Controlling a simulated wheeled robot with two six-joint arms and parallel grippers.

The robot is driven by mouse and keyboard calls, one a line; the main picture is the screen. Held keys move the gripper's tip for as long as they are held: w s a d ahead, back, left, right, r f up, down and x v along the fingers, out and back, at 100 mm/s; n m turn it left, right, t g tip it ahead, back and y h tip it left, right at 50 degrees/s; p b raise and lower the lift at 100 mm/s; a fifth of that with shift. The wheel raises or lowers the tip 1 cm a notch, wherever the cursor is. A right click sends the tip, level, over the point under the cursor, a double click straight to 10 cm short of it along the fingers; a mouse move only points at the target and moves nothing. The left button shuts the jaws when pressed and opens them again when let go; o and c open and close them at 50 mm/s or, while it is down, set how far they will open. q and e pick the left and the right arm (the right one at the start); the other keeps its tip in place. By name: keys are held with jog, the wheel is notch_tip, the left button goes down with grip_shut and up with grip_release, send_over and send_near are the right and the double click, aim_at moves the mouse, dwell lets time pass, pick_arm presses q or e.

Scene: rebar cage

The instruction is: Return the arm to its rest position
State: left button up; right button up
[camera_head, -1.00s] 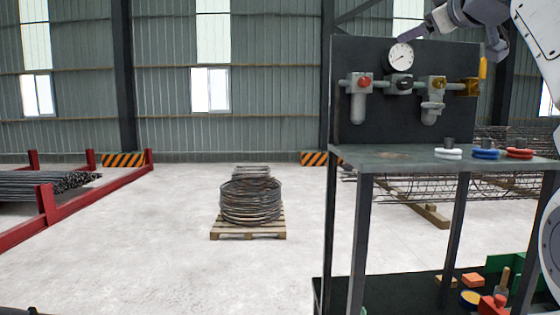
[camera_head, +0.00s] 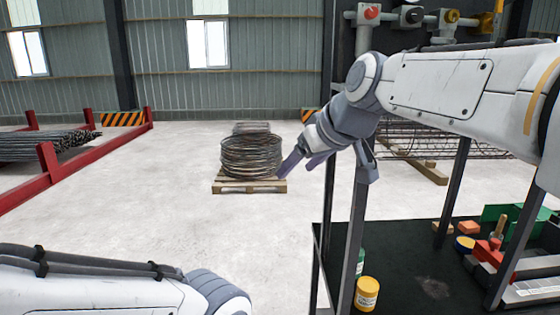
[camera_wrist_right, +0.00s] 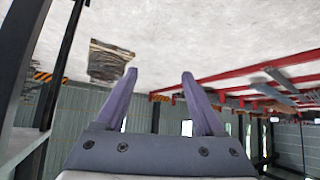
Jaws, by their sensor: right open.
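My right arm reaches in from the right in the head view. Its gripper (camera_head: 300,164) points left and down, in open air in front of the workbench, with two purple-grey fingers. The right wrist view shows these fingers (camera_wrist_right: 159,76) spread apart with nothing between them. Part of my left arm (camera_head: 120,291) lies along the lower left of the head view; its gripper is out of frame.
Valves (camera_head: 410,16) sit above. A wire coil (camera_head: 250,157) on a pallet and a red rack (camera_head: 70,165) stand farther off.

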jog(key=s+a+f+g+b, duration=0.1)
jog(key=s+a+f+g, duration=0.1)
jog(key=s+f, duration=0.55)
jog(key=s+a+f+g+b, duration=0.1)
jog(key=s+a+f+g, duration=0.1)
jog(key=s+f, duration=0.55)
jog(key=s+d+f+n+g+h+b, duration=0.1)
jog(key=s+d+f+g+h+b, duration=0.1)
jog(key=s+f, duration=1.1)
notch_tip(320, 180, down, 2)
jog(key=d+g+h, duration=0.1)
jog(key=d, duration=0.1)
jog(key=shift+s+d+f+g, duration=0.2)
jog(key=shift+d+f+g, duration=0.05)
jog(key=shift+d+g, duration=0.15)
